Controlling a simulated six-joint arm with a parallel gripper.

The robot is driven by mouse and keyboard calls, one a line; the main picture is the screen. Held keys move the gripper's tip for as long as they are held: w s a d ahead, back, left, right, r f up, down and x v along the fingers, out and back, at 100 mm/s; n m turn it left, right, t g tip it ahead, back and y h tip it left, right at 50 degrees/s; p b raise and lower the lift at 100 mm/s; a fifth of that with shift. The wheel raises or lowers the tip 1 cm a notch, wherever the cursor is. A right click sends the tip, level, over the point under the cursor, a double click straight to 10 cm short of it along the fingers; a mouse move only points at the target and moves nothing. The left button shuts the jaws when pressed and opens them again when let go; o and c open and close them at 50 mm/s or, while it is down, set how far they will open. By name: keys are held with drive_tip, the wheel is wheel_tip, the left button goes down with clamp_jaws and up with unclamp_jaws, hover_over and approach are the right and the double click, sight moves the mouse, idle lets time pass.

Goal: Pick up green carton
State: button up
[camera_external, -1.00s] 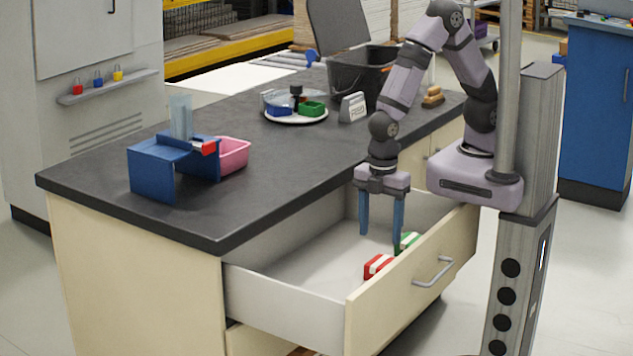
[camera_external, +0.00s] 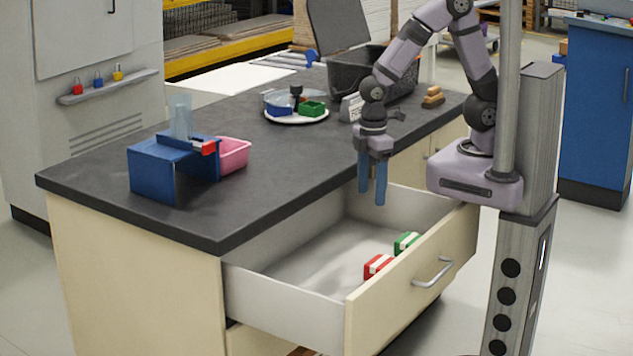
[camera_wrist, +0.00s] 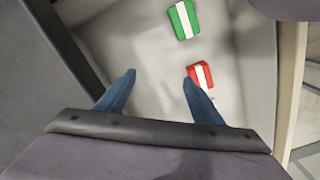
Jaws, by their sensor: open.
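The green carton (camera_external: 406,243) with a white stripe lies in the open drawer (camera_external: 285,285), near its front panel. It also shows at the top of the wrist view (camera_wrist: 183,19). A red carton (camera_external: 378,266) with a white stripe lies beside it, apart from it; it shows in the wrist view (camera_wrist: 200,74) near the right fingertip. My gripper (camera_external: 372,203) is open and empty, with blue fingers pointing down above the drawer. It is higher than both cartons and touches neither. In the wrist view its fingertips (camera_wrist: 158,76) are spread wide.
The drawer's front panel (camera_external: 420,285) and the dark countertop edge (camera_external: 290,205) flank the drawer space. On the counter stand a blue stand (camera_external: 150,175), a pink bin (camera_external: 233,155), a round white tray (camera_external: 296,120) with small items and a black bin (camera_external: 345,85). The drawer floor's left part is clear.

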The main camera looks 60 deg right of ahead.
drive_tip(key=d+r+m, duration=0.3)
drive_tip(key=d+m, duration=0.8)
drive_tip(key=d, duration=0.9)
drive_tip(key=shift+w+m, duration=0.35)
drive_tip(key=shift+m, duration=0.05)
drive_tip(key=o, duration=0.5)
drive_tip(key=shift+d, duration=0.1)
drive_tip(key=shift+r, duration=0.1)
